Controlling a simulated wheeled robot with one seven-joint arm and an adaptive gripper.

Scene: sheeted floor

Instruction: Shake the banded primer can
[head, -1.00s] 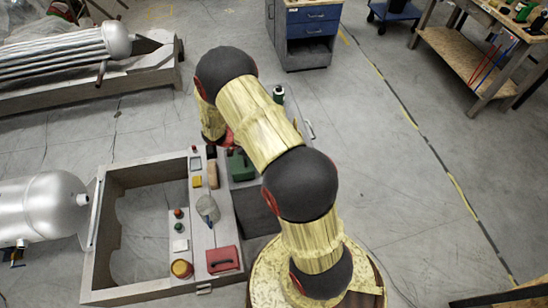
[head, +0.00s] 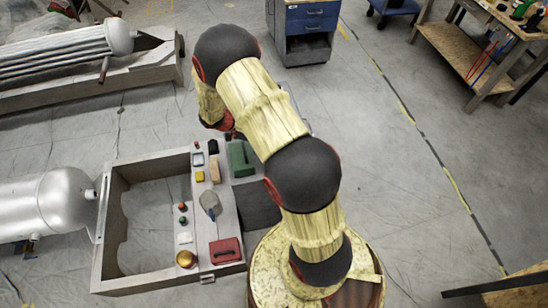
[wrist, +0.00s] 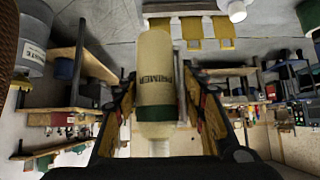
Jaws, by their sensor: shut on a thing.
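The banded primer can (wrist: 153,55) is pale cream with the word PRIMER in dark letters and a dark green band. In the wrist view it stands lengthwise in the middle, its narrower pale end toward the bottom edge. My gripper (wrist: 158,85) is shut on it, with one finger along each side. In the head view my arm covers the gripper, and the can does not show.
An open grey crate (head: 103,225) stands left of my base. Its ledge bears a red case (head: 226,250), a green case (head: 240,158) and several small items. A silver tank (head: 50,203) lies further left.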

